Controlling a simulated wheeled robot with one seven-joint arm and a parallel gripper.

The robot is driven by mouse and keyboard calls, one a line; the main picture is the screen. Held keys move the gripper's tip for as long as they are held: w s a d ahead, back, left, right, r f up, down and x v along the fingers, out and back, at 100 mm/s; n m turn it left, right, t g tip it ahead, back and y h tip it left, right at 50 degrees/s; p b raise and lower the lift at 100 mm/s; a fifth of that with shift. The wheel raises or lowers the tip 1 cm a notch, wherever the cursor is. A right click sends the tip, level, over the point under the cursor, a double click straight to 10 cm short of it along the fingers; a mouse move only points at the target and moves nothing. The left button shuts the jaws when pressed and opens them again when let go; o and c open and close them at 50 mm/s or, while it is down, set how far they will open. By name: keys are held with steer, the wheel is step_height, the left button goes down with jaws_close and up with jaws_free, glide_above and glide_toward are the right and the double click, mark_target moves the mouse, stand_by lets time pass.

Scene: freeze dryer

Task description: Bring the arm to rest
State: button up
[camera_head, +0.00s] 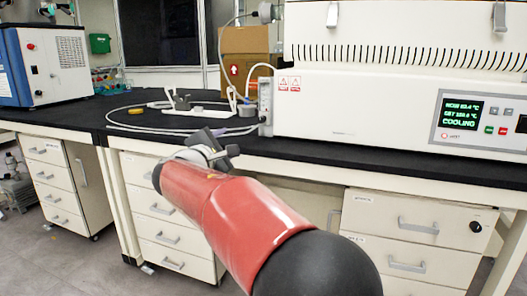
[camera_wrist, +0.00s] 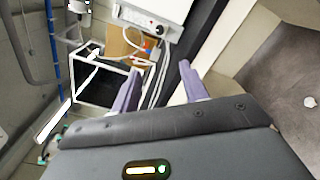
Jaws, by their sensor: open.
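My arm, red with a black joint, reaches from the bottom of the head view toward the bench's front edge. My gripper (camera_head: 212,150) is at its far end, near the front edge of the black bench top (camera_head: 300,150); its fingertips are hard to make out there. In the wrist view my gripper (camera_wrist: 158,82) shows two purple-grey fingers spread apart, with nothing between them. The wrist view is tilted, with the bench edge running past the fingers.
A large white machine (camera_head: 375,110) with a green-lit display reading COOLING stands on the bench at right. A blue-white device (camera_head: 45,65) stands at left. A white stand with hoses (camera_head: 195,108) and a cardboard box (camera_head: 245,60) sit behind my gripper. Drawers line the bench below.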

steer(key=s+d+f+m+g, duration=0.35)
steer(key=s+d, duration=0.25)
steer(key=d, duration=0.2)
steer(key=s+d+f+m+g, duration=0.2)
steer(key=s+d+m, duration=0.25)
steer(key=d, duration=0.35)
steer(key=s+d+f+m+g, duration=0.3)
steer(key=s+d, duration=0.3)
steer(key=d, duration=0.3)
steer(key=s+f+m+g+y, duration=0.1)
steer(key=s+f+m+y, duration=0.2)
steer(key=s, duration=0.7)
steer(key=s+f+m+g+y, duration=0.2)
steer(key=s+f+m, duration=0.5)
steer(key=s, duration=0.4)
steer(key=shift+f+y+p, duration=0.45)
steer(key=shift+f+y, duration=0.15)
steer(key=shift+f, duration=0.1)
steer(key=shift+w+a, duration=0.1)
